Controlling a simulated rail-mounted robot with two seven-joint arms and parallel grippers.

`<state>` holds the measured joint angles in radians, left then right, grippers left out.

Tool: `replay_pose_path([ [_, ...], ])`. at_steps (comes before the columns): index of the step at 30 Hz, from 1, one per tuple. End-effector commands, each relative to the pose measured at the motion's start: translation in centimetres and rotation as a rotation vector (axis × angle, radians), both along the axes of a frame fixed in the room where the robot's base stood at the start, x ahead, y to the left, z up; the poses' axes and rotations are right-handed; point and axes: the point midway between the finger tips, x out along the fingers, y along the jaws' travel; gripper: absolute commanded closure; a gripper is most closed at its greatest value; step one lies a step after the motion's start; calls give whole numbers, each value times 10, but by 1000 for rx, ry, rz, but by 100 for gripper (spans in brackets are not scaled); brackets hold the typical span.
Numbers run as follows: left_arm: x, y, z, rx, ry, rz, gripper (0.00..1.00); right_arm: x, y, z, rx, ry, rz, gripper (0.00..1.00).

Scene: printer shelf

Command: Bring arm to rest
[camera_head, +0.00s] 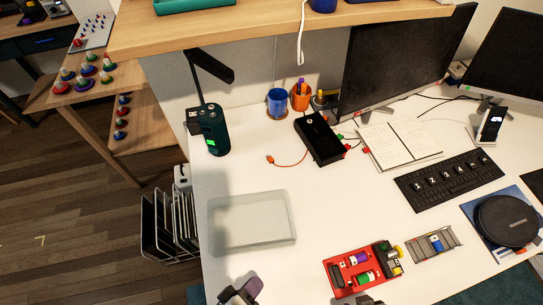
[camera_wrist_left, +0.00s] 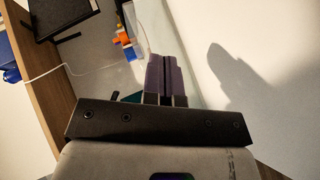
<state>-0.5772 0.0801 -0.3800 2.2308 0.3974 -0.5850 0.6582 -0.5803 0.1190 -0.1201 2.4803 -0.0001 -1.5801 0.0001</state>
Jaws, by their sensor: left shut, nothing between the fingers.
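My left gripper (camera_head: 240,291) is at the bottom edge of the head view, in front of the near side of the white desk and below the clear tray. Its purple fingers also show in the left wrist view (camera_wrist_left: 166,75), pressed together with nothing between them. A small dark shape (camera_head: 369,300) at the bottom edge, below the red tray, may be part of my right gripper; its fingers cannot be made out.
A clear tray (camera_head: 251,247) and a red tray (camera_head: 338,284) with coloured parts lie on the desk (camera_head: 300,205). A wooden shelf (camera_head: 280,28) overhangs the back. A black keypad (camera_head: 450,182) lies right. The desk's middle is clear.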

Motion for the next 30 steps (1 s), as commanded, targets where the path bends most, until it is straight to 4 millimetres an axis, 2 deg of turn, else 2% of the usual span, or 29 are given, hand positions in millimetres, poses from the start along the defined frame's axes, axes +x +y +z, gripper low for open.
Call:
replay_pose_path([
  [3, -6, 38, -12, 334, 23, -128, 100, 0, 1, 0, 2, 0, -1, 57],
  [6, -15, 73, -19, 579, 70, -230, 100, 0, 1, 0, 3, 0, -2, 57],
  [12, -38, 136, -21, 926, 208, -397, 100, 0, 1, 0, 4, 0, -2, 57],
  [16, -56, 173, -14, 1089, 318, -490, 100, 0, 1, 0, 3, 0, -2, 57],
  [18, -58, 174, 11, 1094, 325, -501, 100, 0, 0, 24, 1, 5, -2, 57],
  [26, -58, 173, 75, 1090, 323, -498, 100, 1, -1, 92, -2, -2, 2, 57],
  [30, -57, 173, 121, 1088, 323, -498, 100, 0, -2, 137, -6, -2, 4, 57],
])
